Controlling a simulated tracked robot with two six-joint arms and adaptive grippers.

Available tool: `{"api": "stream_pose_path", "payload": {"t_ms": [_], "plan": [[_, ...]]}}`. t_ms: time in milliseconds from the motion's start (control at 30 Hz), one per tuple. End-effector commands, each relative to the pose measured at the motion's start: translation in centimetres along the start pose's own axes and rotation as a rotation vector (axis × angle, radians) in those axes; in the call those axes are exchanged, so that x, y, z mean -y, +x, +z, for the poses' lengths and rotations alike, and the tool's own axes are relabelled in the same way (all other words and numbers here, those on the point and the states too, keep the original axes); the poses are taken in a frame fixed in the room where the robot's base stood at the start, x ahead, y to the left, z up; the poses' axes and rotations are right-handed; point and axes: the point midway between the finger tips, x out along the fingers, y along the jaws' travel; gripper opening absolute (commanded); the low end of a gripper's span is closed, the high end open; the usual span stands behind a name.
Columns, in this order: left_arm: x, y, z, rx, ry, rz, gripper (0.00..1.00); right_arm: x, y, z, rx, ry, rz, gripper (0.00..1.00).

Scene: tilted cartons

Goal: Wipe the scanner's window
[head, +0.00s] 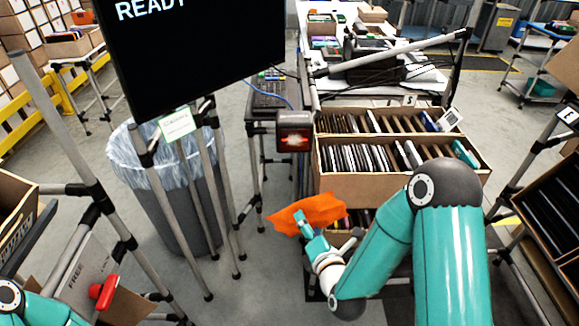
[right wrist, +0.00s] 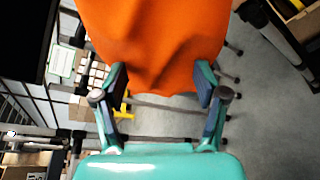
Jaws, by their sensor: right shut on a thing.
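The scanner (head: 295,120) is a small dark box on a post just right of the big screen. Its window (head: 295,138) glows red and faces me. My right gripper (head: 306,226) is shut on an orange cloth (head: 322,208), below the scanner and apart from it. In the right wrist view the cloth (right wrist: 155,35) spreads out beyond the two fingertips (right wrist: 162,82) and hides what lies behind it. Part of my left arm shows at the lower left corner of the head view; its gripper is out of the picture.
A large black screen (head: 190,50) hangs at upper left, close to the scanner. Cartons of upright sleeves (head: 400,188) stand right of the scanner. A lined bin (head: 180,205) stands at left among metal posts. A red-handled object (head: 103,291) is at lower left.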

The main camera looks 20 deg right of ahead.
Motion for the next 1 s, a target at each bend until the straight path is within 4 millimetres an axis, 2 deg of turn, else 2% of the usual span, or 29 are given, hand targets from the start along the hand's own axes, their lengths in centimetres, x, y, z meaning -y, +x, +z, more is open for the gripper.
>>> {"api": "stream_pose_path", "payload": {"t_ms": [167, 267, 500, 633, 767, 1000], "plan": [[0.0, -0.1, 0.0, 0.0, 0.0, 0.0, 0.4, -0.8, 0.4, -0.5, -0.013, -0.005, 0.012, 0.44], [-0.3, -0.8, 0.0, 0.0, -0.001, 0.0, 0.4, -2.4, 1.0, 0.1, -0.016, -0.01, 0.018, 0.44], [-1.3, -3.5, 0.0, 0.0, 0.0, 0.0, 0.4, -9.9, 3.6, 3.3, -0.036, -0.02, 0.032, 0.44], [-1.6, -4.3, 0.0, 0.0, 0.0, 0.0, 0.4, -13.0, 4.4, 4.5, -0.05, -0.017, 0.034, 0.44], [-1.7, -4.6, 0.0, 0.0, 0.0, 0.0, 0.4, -14.2, 4.9, 5.0, -0.058, -0.015, 0.032, 0.44], [-1.8, -5.1, 0.0, 0.0, 0.0, 0.0, 0.4, -14.3, 6.5, 5.5, -0.06, -0.014, 0.031, 0.44]]}}
